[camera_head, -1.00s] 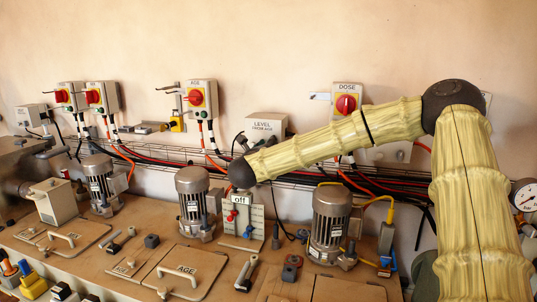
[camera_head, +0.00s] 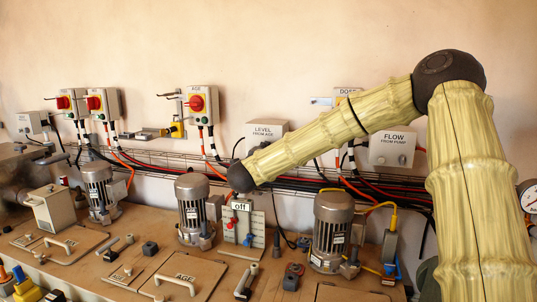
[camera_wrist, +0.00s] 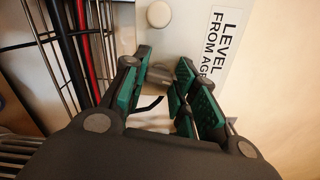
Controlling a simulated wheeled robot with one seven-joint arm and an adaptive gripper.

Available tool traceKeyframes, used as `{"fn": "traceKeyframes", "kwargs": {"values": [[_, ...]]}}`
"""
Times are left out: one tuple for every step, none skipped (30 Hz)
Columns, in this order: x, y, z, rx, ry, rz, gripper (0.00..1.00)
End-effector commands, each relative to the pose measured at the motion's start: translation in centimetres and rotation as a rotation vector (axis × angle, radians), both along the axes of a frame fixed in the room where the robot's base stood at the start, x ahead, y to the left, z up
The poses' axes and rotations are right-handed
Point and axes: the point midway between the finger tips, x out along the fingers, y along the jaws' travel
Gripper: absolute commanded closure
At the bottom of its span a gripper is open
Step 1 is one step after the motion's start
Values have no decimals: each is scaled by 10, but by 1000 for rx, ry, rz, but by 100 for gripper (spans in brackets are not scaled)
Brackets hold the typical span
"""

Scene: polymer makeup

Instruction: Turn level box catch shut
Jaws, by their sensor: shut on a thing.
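The level box (camera_head: 265,131) is a pale grey box marked LEVEL FROM AGE on the back wall. Its face and label (camera_wrist: 222,38) show close up in the wrist view, turned on their side. A small grey catch (camera_wrist: 160,76) stands out from the box between my finger pads. My gripper (camera_wrist: 165,68) has green pads and is shut on this catch. The pads hide part of the catch, so its exact angle is hard to tell.
A wire cable tray (camera_head: 290,178) with black and red cables runs below the box; it also shows in the wrist view (camera_wrist: 62,55). A round cream knob (camera_wrist: 159,13) sits near the catch. The flow box (camera_head: 392,147) is to the right. Motors stand on the bench below.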

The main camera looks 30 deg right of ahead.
Motion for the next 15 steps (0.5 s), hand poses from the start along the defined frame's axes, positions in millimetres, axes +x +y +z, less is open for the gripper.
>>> {"fn": "traceKeyframes", "kwargs": {"values": [[0,1,0,-23,27,0,96],[0,1,0,-36,43,0,96],[0,1,0,-52,61,0,96],[0,0,-1,-64,75,0,96],[0,0,-1,-74,87,0,96],[0,0,-1,-88,103,0,96],[0,1,-1,-97,113,0,96],[0,1,-1,-105,122,1,96],[0,1,-1,-114,135,1,96],[0,1,-1,-121,143,1,96],[0,1,-2,-127,150,1,96],[0,1,-2,-133,157,1,96],[0,0,-2,-137,164,0,96],[0,0,-2,-141,169,0,96],[0,0,-2,-145,173,0,96]]}}
